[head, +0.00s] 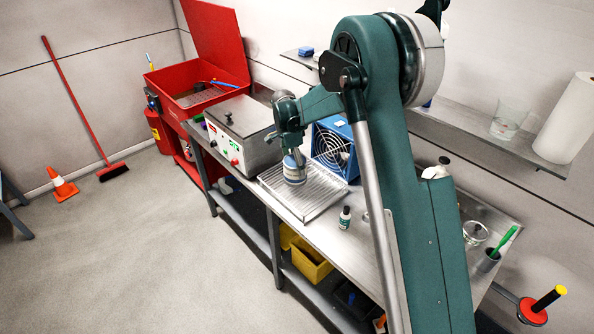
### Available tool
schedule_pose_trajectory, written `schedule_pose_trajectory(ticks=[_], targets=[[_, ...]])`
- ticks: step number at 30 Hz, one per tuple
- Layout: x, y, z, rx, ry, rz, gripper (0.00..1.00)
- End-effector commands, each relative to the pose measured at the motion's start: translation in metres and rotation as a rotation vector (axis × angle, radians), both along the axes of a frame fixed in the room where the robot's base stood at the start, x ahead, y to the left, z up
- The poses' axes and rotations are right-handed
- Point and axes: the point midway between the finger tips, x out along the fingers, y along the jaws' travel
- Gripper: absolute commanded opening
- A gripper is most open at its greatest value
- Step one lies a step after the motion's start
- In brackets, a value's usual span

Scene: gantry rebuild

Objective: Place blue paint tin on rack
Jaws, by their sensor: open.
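The blue paint tin (294,172), a small round tin with a blue band and pale parts, is at the back left part of the metal rack (318,206). It looks upright and seems to rest on the rack, though its base is too small to see clearly. My gripper (292,154) is open, pointing down right at the top of the tin. The fingers are small in this view, and I cannot tell whether they touch the tin.
A blue fan box (331,148) stands close behind the rack, and a grey machine (238,130) stands to its left. A small dark bottle (345,218) is by the rack's right corner. A shelf (465,122) runs along the wall behind my arm.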

Motion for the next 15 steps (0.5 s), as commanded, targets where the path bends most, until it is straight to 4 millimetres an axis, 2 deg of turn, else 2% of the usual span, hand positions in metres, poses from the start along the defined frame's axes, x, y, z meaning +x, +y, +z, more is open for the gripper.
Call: schedule_pose_trajectory(ticks=[9, 15], targets=[[-0.003, 0.007, 0.052, 0.000, 0.000, 0.001, 0.76], [-0.004, 0.010, 0.074, 0.000, 0.000, 0.001, 0.76]])
